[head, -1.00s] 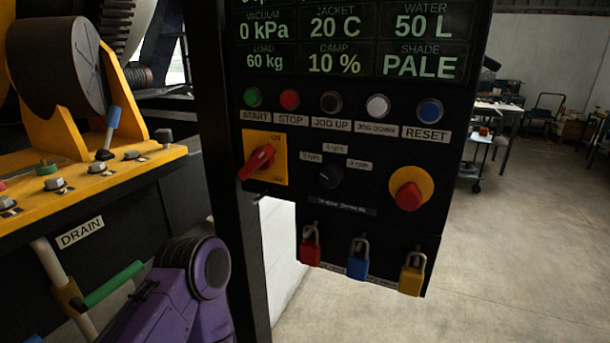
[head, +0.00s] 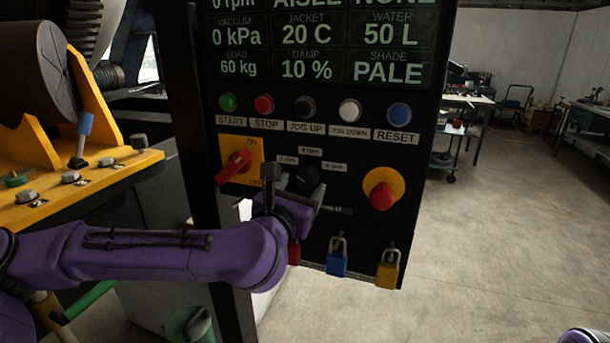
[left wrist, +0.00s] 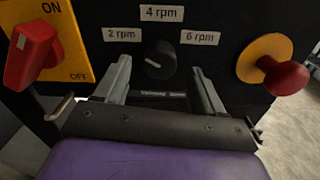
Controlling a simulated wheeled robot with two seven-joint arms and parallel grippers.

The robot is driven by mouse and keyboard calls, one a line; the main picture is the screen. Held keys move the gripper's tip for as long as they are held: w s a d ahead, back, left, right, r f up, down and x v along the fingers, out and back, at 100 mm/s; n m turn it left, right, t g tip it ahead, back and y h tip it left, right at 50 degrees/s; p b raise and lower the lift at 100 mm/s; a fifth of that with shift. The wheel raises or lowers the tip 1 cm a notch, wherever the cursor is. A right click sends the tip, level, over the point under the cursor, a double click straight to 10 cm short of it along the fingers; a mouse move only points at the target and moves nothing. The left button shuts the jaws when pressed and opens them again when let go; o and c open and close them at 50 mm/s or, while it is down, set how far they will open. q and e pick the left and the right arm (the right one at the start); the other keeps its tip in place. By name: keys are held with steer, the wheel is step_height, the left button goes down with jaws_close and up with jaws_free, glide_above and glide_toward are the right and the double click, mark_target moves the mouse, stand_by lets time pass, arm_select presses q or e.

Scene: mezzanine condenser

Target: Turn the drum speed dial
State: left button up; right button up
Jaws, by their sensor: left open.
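The drum speed dial (head: 308,179) is a small black round knob on the dark control panel. In the left wrist view the dial (left wrist: 160,59) sits below labels for 2 rpm (left wrist: 122,34), 4 rpm (left wrist: 162,13) and 6 rpm (left wrist: 200,38). A faint pale mark shows on its lower left face; I cannot tell its exact setting. My left gripper (head: 293,181) is open in front of the panel, its fingers spread either side of the dial and a little below it in the wrist view. It appears not to touch the dial. My right gripper is out of view.
A red switch on a yellow plate (head: 240,147) is left of the dial. A red emergency knob (head: 382,195) is right. A button row including START (head: 228,102) is above. Red, blue (head: 337,259) and yellow (head: 388,270) padlocks hang below. Open floor lies right.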

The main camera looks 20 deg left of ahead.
mark_target(307, 178)
arm_select(q)
steer(key=shift+w+p, duration=0.3)
steer(key=shift+w, duration=1.05)
steer(key=c, duration=1.1)
steer(key=shift+o, duration=0.2)
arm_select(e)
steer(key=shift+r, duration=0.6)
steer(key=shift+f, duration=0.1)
arm_select(q)
steer(key=m+b, duration=0.1)
steer(key=m, duration=0.4)
steer(key=shift+m, duration=0.3)
steer(key=m, duration=0.6)
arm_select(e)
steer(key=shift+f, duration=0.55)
